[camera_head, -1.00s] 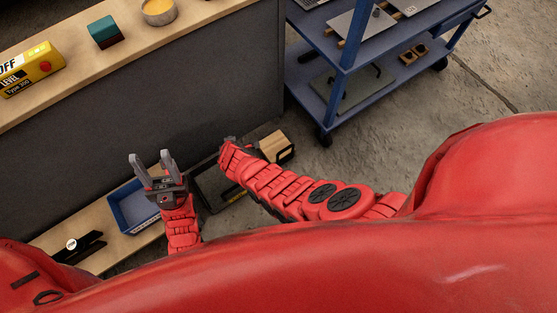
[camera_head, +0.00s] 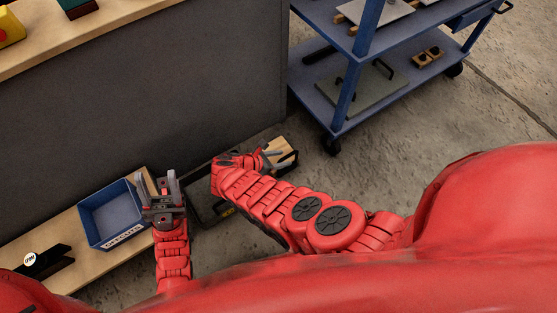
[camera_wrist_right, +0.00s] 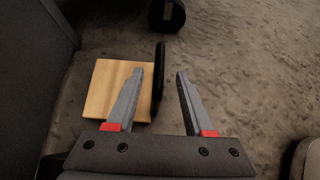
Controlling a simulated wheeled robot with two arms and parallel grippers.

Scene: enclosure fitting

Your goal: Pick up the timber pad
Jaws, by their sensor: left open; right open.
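The timber pad (camera_head: 285,150) is a pale wooden square low by the end of the grey bench panel. In the right wrist view the pad (camera_wrist_right: 98,88) lies left of the jaw gap, with the left finger overlapping its right edge. My right gripper (camera_head: 268,157) is open over the pad area; it also shows in the right wrist view (camera_wrist_right: 159,74). A thin black upright piece (camera_wrist_right: 159,72) stands along the pad's right side, between the finger lines. My left gripper (camera_head: 157,176) is open and empty, pointing up beside a blue bin.
The blue bin (camera_head: 112,212) stands on a low wooden shelf (camera_head: 107,256) at left, with a black item (camera_head: 38,262). A blue trolley (camera_head: 340,125) stands at upper right; its wheel shows in the wrist view (camera_wrist_right: 166,14). Concrete floor right of the pad is clear.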

